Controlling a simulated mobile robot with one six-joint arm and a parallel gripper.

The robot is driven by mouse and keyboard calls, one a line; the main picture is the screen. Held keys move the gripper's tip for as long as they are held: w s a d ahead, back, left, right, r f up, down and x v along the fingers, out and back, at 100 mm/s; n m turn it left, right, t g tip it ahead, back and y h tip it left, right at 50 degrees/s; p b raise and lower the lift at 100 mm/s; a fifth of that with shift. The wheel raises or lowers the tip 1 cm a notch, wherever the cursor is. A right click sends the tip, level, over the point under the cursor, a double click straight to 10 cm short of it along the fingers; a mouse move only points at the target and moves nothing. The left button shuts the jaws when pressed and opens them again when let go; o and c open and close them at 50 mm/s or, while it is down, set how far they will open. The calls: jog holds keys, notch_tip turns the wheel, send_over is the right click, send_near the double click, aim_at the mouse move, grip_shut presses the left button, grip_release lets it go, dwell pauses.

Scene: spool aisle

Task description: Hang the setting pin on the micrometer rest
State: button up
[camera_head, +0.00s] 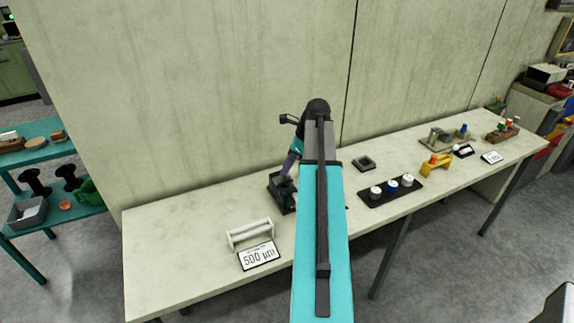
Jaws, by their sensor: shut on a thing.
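My gripper (288,176) is beyond my teal arm, low over the bench and just left of the arm. It is small in the view and looks shut; what it holds, taken to be the setting pin, cannot be made out clearly. Directly under it is a dark, box-like holder (280,197) on the bench, and I cannot tell whether the two touch. A white rack with a horizontal bar (250,233) stands left of it, behind a "500 µm" card (259,256). I cannot tell for certain which of these is the micrometer rest.
On the pale bench (165,255), right of my arm, are a small dark square tray (363,163), a black tray (408,194) with white and blue spools, and a yellow fixture (436,163). A wall runs behind. A teal shelf (40,240) stands left. The bench's left end is clear.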

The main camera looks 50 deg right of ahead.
jog(key=shift+f, duration=0.45)
jog(key=o, duration=1.1)
jog(key=b+v, duration=0.3)
jog(key=v, duration=1)
jog(key=shift+r, duration=0.35)
jog(key=shift+s+d, duration=0.1)
